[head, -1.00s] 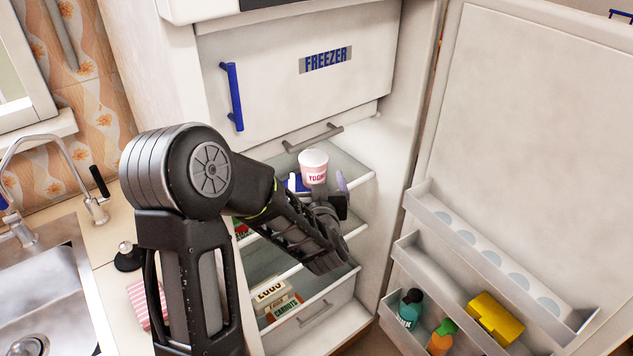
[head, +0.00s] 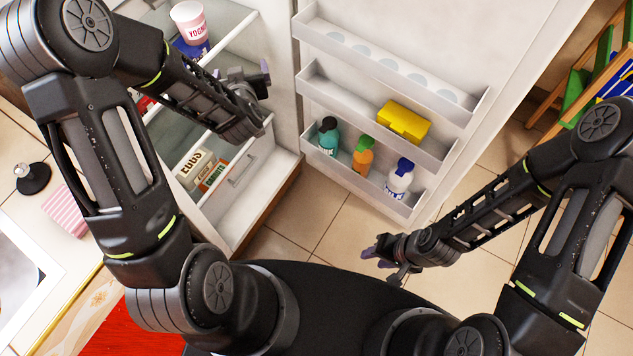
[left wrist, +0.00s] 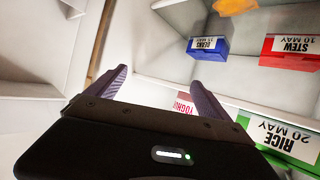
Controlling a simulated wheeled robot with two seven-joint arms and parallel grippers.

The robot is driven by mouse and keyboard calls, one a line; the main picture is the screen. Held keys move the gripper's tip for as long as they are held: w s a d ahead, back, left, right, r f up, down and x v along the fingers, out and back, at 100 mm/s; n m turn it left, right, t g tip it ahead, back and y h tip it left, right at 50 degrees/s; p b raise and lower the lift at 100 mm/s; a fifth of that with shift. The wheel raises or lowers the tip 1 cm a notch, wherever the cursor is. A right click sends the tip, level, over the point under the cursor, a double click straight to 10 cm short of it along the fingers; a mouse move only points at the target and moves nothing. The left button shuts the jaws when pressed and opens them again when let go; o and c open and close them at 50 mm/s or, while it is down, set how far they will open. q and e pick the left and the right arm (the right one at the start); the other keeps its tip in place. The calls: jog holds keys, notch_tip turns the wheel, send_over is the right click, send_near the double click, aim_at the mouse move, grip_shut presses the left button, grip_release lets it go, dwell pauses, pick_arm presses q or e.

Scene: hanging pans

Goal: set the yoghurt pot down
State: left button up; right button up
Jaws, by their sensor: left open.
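The yoghurt pot (head: 188,24), white and pink with a red label, is upright at the top shelf of the open fridge. A blue box (head: 193,48) shows just below it; I cannot tell whether the pot rests on this box or on the shelf. My left gripper (head: 247,84) is open and apart from the pot, to its lower right. In the left wrist view, part of the pot's label (left wrist: 184,104) shows beyond the open left gripper (left wrist: 158,78); the gripper body hides the rest. My right gripper (head: 380,255) is over the floor, away from the fridge; its jaw opening is unclear.
The fridge door (head: 385,25) stands open, its racks holding a yellow box (head: 404,122) and several bottles. Egg and carrot boxes lie in the lower drawer. Blue (left wrist: 208,47), red (left wrist: 290,50) and green (left wrist: 280,138) boxes show in the left wrist view. A wooden rack stands far right.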

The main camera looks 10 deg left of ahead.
pick_arm(q)
jog(key=s+d+f+m+g+h, duration=0.1)
jog(key=s+d+f+g+h, duration=0.3)
jog(key=d+f, duration=0.45)
jog(key=s+d+f+m+g+h, duration=0.1)
jog(key=s+d+f+m+h, duration=0.15)
jog(key=s+d+f, duration=0.55)
jog(key=s+d+f+g+h, duration=0.1)
jog(key=s+d+f+g, duration=0.2)
jog(key=s, duration=0.5)
jog(key=s+d+f+g+h, duration=0.2)
jog(key=s+d+f+g, duration=0.1)
jog(key=s+d+f, duration=0.2)
jog(key=s+d, duration=0.2)
jog(key=s, duration=0.1)
jog(key=shift+f+m, duration=0.1)
jog(key=shift+m, duration=0.15)
jog(key=shift+c, duration=0.4)
